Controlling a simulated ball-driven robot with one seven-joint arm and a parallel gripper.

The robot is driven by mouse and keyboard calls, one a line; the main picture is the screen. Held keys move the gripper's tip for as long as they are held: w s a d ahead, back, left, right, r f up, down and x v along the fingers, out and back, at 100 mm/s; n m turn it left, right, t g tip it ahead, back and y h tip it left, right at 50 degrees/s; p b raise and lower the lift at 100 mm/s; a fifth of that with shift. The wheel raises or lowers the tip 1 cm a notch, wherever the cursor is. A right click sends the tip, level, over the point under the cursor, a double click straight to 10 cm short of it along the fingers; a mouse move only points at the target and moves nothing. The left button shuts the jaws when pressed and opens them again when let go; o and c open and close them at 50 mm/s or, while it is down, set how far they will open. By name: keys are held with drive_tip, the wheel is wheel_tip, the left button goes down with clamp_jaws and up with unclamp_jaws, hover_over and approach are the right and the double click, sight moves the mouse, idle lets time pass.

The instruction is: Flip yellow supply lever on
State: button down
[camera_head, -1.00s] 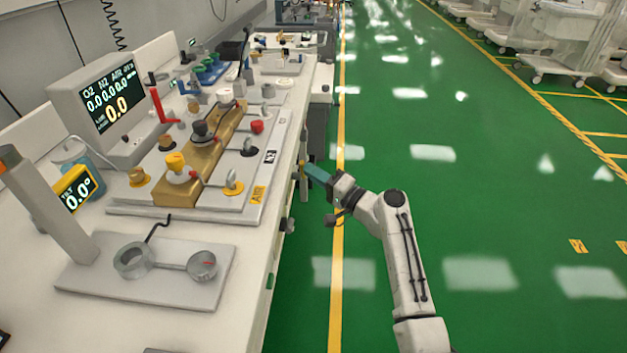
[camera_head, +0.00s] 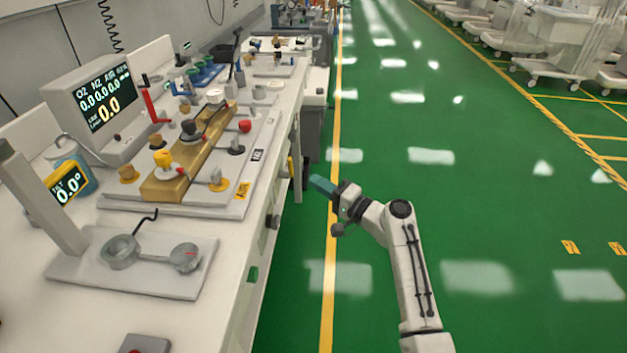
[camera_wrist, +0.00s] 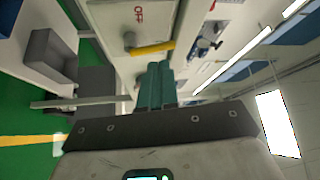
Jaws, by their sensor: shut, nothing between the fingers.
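The yellow supply lever (camera_head: 290,167) is on the side of the bench facing the aisle. In the wrist view the yellow lever (camera_wrist: 153,48) lies across a pale panel, reaching right from its pivot, below a red OFF label (camera_wrist: 139,13). My gripper (camera_head: 322,186) is over the green floor, to the right of the lever and apart from it. In the wrist view my gripper (camera_wrist: 160,66) has its teal fingers together, empty, with their tips just below the lever in the picture. The exact gap in depth is hard to tell.
The white bench (camera_head: 235,285) runs along the left, carrying a gold manifold (camera_head: 195,150) with coloured knobs, a monitor (camera_head: 100,100) and a tilt display (camera_head: 67,187). The green floor aisle (camera_head: 480,220) is clear on the right. Carts (camera_head: 560,60) stand at the far right.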

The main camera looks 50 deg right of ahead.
drive_tip(key=s+d, duration=0.1)
drive_tip(key=s, duration=0.6)
drive_tip(key=shift+s+f, duration=0.25)
drive_tip(key=shift+f, duration=0.15)
drive_tip(key=s+a+f+n+g+y, duration=0.35)
drive_tip(key=a+f+n+g, duration=0.45)
drive_tip(key=a, duration=0.5)
drive_tip(key=s+a+f+n+g, duration=0.3)
drive_tip(key=s+a+f+g, duration=0.3)
drive_tip(key=s, duration=0.4)
drive_tip(key=s+a+n+g+h, duration=0.25)
drive_tip(key=s+g+h, duration=0.2)
drive_tip(key=s, duration=0.75)
wheel_tip(320, 180, up, 13)
drive_tip(key=d+p, duration=0.1)
drive_tip(key=p, duration=1.1)
drive_tip(key=shift+n+h, duration=0.4)
drive_tip(key=shift+n, duration=0.05)
drive_tip(key=shift+f, duration=0.15)
